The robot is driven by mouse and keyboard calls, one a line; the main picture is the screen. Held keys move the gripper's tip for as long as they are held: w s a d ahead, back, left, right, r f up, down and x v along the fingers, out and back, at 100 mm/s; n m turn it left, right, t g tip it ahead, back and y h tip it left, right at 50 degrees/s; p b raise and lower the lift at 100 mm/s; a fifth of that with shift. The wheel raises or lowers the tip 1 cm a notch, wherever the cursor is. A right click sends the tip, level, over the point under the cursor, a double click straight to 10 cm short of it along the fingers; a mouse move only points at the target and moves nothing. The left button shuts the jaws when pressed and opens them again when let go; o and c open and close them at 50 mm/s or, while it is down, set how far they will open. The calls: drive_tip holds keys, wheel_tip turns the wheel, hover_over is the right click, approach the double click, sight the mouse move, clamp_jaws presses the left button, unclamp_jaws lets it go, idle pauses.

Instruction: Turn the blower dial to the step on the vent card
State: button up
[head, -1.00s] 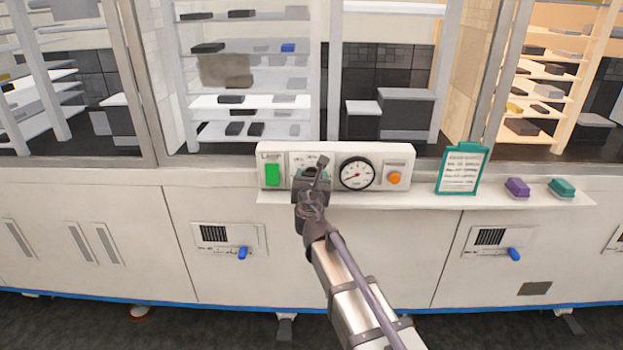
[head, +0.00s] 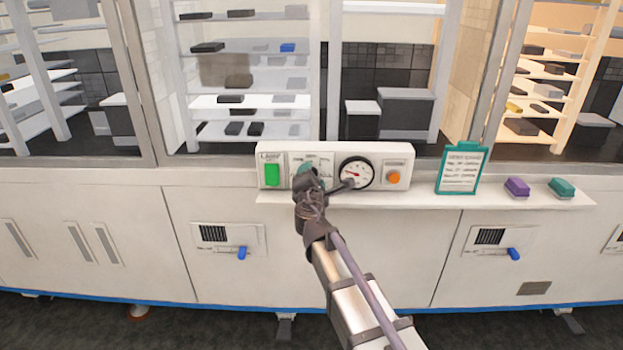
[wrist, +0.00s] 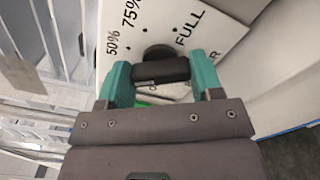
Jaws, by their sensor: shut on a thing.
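The blower dial (wrist: 162,70) is a black knob with a bar grip on a white panel face; the wrist view shows marks 50%, 75% and FULL around it. My gripper (wrist: 160,82) has teal fingers shut on the bar from both sides. In the head view my gripper (head: 308,174) is at the white control box (head: 405,152) and hides the dial and some marks. The vent card (head: 461,168) is on a teal clipboard right of the box; its print is too small to read. Which mark the dial points to cannot be told.
A green lamp (head: 272,174) is left of my gripper. A round gauge (head: 357,173) and an orange button (head: 394,178) are to its right. Purple (head: 517,187) and teal (head: 562,188) blocks lie on the narrow ledge (head: 420,201). Glass-fronted shelves stand behind.

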drive_tip(key=m, duration=0.4)
drive_tip(key=shift+m, duration=0.3)
drive_tip(key=m, duration=0.3)
drive_tip(key=shift+f+m, duration=0.1)
drive_tip(key=shift+m, duration=0.2)
drive_tip(key=m, duration=0.7)
drive_tip(key=o, duration=0.9)
drive_tip(key=s, duration=1.1)
drive_tip(key=shift+d, duration=0.15)
